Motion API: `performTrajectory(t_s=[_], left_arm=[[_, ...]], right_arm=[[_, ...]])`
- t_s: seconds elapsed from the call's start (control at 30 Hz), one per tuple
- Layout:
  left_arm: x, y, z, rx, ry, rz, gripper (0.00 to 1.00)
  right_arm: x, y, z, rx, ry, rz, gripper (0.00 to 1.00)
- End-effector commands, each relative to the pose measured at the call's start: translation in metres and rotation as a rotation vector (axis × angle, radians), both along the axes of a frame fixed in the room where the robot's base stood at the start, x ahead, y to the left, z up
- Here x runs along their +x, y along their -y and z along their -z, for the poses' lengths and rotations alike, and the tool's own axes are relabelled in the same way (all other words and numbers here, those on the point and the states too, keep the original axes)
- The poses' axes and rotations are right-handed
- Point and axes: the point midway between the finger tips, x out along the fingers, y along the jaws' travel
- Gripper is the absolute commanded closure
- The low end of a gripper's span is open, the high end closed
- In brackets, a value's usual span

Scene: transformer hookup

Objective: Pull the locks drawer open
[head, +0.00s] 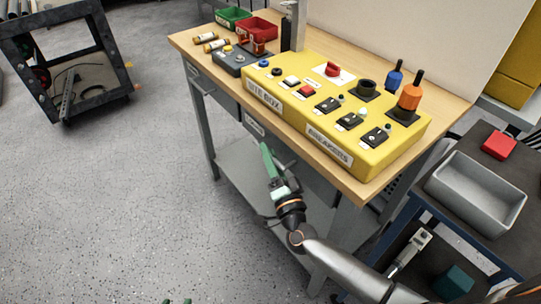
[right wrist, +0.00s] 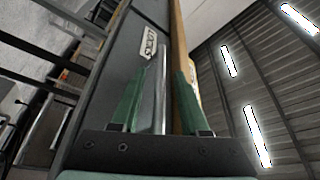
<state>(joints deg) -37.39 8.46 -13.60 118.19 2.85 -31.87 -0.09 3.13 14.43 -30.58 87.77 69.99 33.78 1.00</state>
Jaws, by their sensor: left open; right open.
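The locks drawer (head: 318,186) is a grey drawer front under the wooden bench top, shut as far as I can see. In the right wrist view its front (right wrist: 122,60) carries a "LOCKS" label (right wrist: 149,45). A silver bar handle (right wrist: 160,85) stands between the two green fingers of my right gripper (right wrist: 156,98). My right gripper (head: 272,165) is open at the drawer front, with the handle between its fingers but not clamped. My left gripper (head: 177,301) shows only its green fingertips at the bottom edge, open and away from the bench.
A yellow breaker box (head: 375,145) covers much of the bench top (head: 190,45). Another drawer (head: 210,88) is at the left. A lower shelf (head: 240,170) lies under the bench. A dark cart with a grey tray (head: 475,190) stands right.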

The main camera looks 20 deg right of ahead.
Motion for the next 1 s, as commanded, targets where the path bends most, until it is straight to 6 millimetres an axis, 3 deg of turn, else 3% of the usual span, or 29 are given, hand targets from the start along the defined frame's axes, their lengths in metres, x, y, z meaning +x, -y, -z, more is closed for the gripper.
performTrajectory(t_s=[0.07, 0.47, 1.0], left_arm=[[-0.0015, -0.0002, 0.0009, 0.001, -0.004, 0.0, 0.5], [-0.0032, -0.0004, 0.0019, 0.001, -0.008, 0.0, 0.5], [-0.0031, 0.0, 0.0018, 0.0, -0.007, 0.001, 0.5]], right_arm=[[-0.0001, -0.0001, 0.0, 0.0, 0.0, 0.0, 0.55], [-0.0004, 0.0, 0.0001, 0.001, 0.0, 0.0, 0.99], [-0.0005, 0.0001, 0.0002, 0.0, 0.0, 0.0, 1.0]])
